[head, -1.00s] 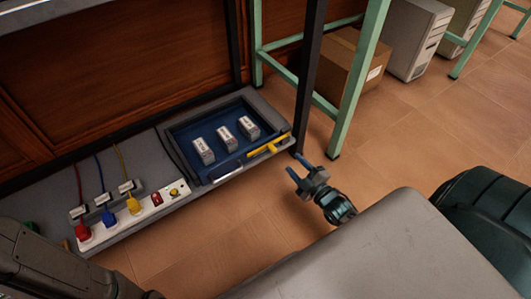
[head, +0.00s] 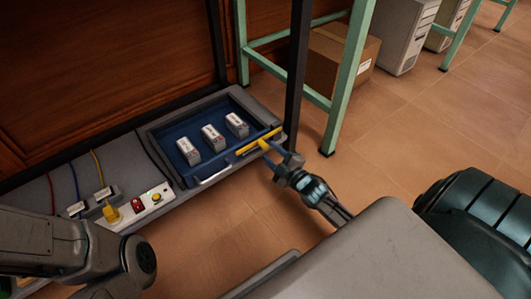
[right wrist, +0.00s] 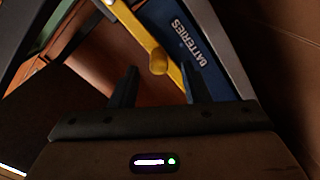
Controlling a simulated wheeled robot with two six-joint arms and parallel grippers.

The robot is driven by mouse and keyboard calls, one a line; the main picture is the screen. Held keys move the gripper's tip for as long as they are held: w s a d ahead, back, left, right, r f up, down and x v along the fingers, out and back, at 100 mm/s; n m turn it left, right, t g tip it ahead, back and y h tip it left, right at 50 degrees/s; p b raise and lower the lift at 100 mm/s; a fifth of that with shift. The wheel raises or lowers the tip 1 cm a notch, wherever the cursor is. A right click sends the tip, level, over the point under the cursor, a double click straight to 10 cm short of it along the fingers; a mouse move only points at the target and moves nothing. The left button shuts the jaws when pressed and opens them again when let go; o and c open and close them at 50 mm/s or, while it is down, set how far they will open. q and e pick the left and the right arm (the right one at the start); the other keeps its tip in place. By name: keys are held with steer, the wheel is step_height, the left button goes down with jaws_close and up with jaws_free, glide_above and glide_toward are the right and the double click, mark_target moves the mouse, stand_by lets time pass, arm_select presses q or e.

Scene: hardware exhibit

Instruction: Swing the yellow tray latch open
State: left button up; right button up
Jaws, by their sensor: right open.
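The yellow tray latch (head: 259,141) lies along the front right edge of the blue tray (head: 168,134). In the right wrist view the latch (right wrist: 137,28) is a yellow bar with a rounded knob (right wrist: 158,62). My right gripper (head: 270,157) is open at the latch. In the right wrist view its two fingers (right wrist: 158,85) stand apart with the knob showing between and just beyond them. I cannot tell whether they touch it. My left arm comes in at the lower left, but its gripper is not in view.
Several white batteries stand in the tray, one of them at its right (head: 237,125). A power strip (head: 135,208) with plugs lies to the left. A dark post (head: 299,80) and a green table leg (head: 346,90) rise close to the right of the latch.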

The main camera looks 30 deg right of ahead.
mark_target(266, 148)
steer(key=shift+w+r, duration=0.1)
steer(key=shift+w, duration=0.95)
steer(key=shift+w+a+p, duration=0.15)
steer(key=shift+w+p, duration=0.15)
steer(key=shift+w, duration=0.55)
jaws_close()
